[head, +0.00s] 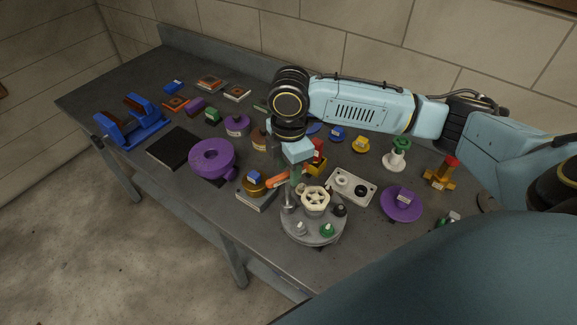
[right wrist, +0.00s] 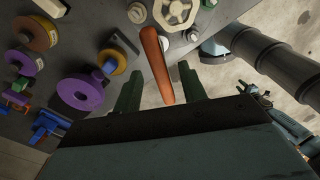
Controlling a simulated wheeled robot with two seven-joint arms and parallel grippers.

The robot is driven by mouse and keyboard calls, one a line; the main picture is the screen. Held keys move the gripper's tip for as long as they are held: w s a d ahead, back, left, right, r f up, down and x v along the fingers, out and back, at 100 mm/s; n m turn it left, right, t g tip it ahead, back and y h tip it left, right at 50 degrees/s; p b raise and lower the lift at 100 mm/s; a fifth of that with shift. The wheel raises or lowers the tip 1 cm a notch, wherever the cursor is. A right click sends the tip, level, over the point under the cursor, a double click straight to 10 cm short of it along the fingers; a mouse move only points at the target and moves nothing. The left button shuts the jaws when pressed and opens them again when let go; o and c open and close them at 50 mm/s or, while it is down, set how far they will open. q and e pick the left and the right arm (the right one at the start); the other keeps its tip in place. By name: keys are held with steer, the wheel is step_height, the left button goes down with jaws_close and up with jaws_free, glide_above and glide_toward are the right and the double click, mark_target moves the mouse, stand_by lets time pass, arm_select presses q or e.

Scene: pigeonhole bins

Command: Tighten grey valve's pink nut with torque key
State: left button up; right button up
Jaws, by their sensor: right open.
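A round grey base (head: 312,236) near the table's front carries a cream handwheel (head: 316,199) and several small fittings, among them a green one (head: 327,230). It shows partly at the top of the right wrist view. I cannot clearly pick out a pink nut or tell which part is the grey valve. An orange handle (right wrist: 156,65), possibly the torque key's, lies between the spread fingers of my right gripper (right wrist: 162,76); its far end is hidden. In the head view, my right gripper (head: 295,173) points down just behind the round base. My left gripper is not in view.
A purple ring (head: 213,158) and a brass-topped block (head: 254,187) stand left of the round base. A pale plate (head: 365,195), a purple disc (head: 401,204) and a green-and-white fitting (head: 397,155) stand right. A blue cradle (head: 139,127) is far left.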

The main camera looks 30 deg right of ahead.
mark_target(288, 191)
steer(key=shift+f, duration=0.1)
steer(key=shift+f+b, duration=0.3)
steer(key=shift+f, duration=0.85)
steer(key=shift+a+p, duration=0.15)
steer(key=shift+p, duration=0.2)
jaws_close()
